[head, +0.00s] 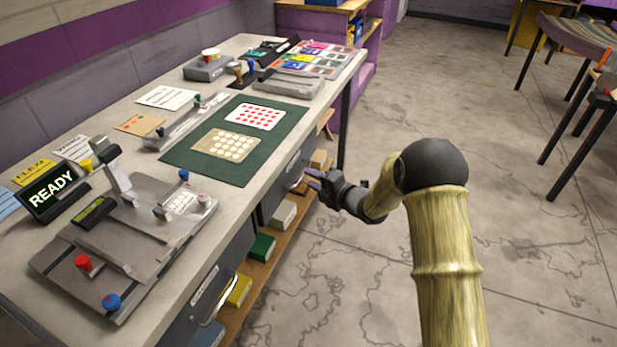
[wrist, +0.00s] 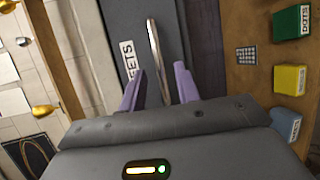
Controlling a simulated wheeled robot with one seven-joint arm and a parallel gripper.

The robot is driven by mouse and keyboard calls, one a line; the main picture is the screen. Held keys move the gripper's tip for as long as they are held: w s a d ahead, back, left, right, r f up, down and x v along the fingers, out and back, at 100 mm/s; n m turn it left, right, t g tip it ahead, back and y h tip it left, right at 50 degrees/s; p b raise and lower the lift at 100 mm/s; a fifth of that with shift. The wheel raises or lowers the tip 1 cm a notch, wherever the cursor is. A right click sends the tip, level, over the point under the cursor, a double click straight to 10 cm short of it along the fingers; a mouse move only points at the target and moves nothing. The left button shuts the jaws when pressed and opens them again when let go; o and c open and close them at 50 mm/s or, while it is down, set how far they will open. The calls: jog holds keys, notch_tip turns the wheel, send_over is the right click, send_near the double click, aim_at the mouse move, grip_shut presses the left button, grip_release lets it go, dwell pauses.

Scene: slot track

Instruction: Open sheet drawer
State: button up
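The sheet drawer (wrist: 198,38) is a dark grey front below the worktop, with a white label ending in "EETS" (wrist: 128,58). A pale metal bar handle (wrist: 154,48) runs along it. In the head view the drawer front (head: 274,199) is seen edge-on and looks flush with the bench, though my gripper partly covers it. My gripper (head: 311,181) is at the bench front; its purple fingers show in the wrist view (wrist: 160,86). The fingers are open, one on each side of the handle's line, with gaps visible. Whether they reach around the bar is unclear.
The worktop (head: 232,100) carries a green mat (head: 185,158) with two dotted sheets and a grey press device (head: 130,235). A low wooden shelf (head: 275,270) holds coloured boxes, including a green one (head: 262,247). Open floor (head: 460,100) lies to the right.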

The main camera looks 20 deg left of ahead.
jog(key=x, duration=0.2)
jog(key=shift+a, duration=0.4)
grip_shut()
jog(key=shift+d+f, duration=0.1)
jog(key=shift+d, duration=0.05)
